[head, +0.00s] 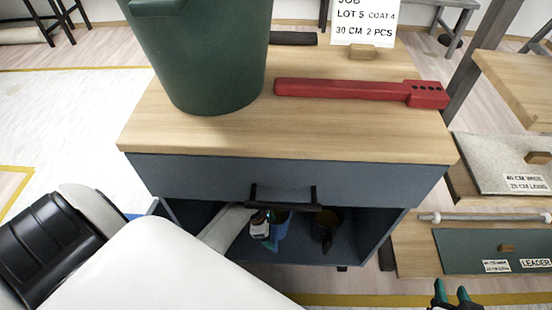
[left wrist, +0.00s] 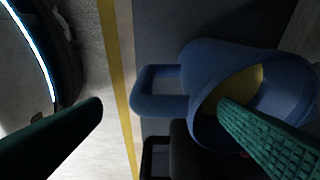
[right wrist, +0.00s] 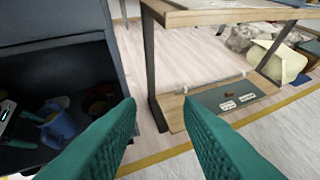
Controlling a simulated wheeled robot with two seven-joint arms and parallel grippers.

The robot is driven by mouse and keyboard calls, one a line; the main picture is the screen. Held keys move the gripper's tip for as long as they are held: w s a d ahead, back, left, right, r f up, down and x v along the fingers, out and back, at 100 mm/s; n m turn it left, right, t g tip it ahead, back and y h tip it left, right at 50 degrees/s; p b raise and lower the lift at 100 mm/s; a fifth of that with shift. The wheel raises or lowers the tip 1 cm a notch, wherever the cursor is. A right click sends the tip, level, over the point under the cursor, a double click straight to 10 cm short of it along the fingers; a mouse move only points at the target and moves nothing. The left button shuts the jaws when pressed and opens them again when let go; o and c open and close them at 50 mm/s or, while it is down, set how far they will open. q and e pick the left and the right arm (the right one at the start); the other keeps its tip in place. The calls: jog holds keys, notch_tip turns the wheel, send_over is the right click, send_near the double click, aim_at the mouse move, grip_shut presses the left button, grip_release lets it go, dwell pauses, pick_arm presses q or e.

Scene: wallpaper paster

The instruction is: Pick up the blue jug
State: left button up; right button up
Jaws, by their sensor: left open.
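The blue jug (head: 283,229) stands in the open compartment below the drawer, partly hidden by my left gripper (head: 262,226). In the left wrist view the jug (left wrist: 205,62) shows its mouth, a yellowish inside and its handle (left wrist: 158,103). The handle lies between the spread fingers of my left gripper (left wrist: 160,104); one finger overlaps the jug's mouth, and I cannot tell whether it is inside. The jug also shows in the right wrist view (right wrist: 60,128). My right gripper (head: 451,291) is open and empty, outside the cabinet; its fingers show in the right wrist view (right wrist: 159,104).
A dark mug (head: 326,224) stands right of the jug. The drawer front and its black handle (head: 284,203) are just above my left gripper. A green bucket (head: 205,60) and a red tool (head: 350,91) are on the wooden top. A low shelf (head: 410,248) stands at right.

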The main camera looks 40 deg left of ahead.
aim_at(275, 237)
pick_arm(q)
jog(key=b+x, duration=0.2)
jog(key=x, duration=0.1)
jog(key=shift+f, duration=0.35)
jog(key=shift+b+x, duration=1.05)
jog(key=shift+x, duration=0.15)
jog(key=shift+w, duration=0.1)
jog(key=c, duration=1.6)
jog(key=shift+o, duration=0.2)
pick_arm(e)
jog(key=w+a+r+t+y, duration=0.1)
jog(key=r+t+y, duration=0.1)
jog(key=r+t, duration=0.3)
jog(key=w+a+r+t+y, duration=0.1)
jog(key=a+r+t+y, duration=0.1)
jog(key=r+t, duration=0.4)
notch_tip(275, 237, up, 4)
jog(key=shift+w+a+r+n+t, duration=0.15)
jog(key=shift+w+r+n+t, duration=0.05)
jog(key=shift+n+t, duration=0.1)
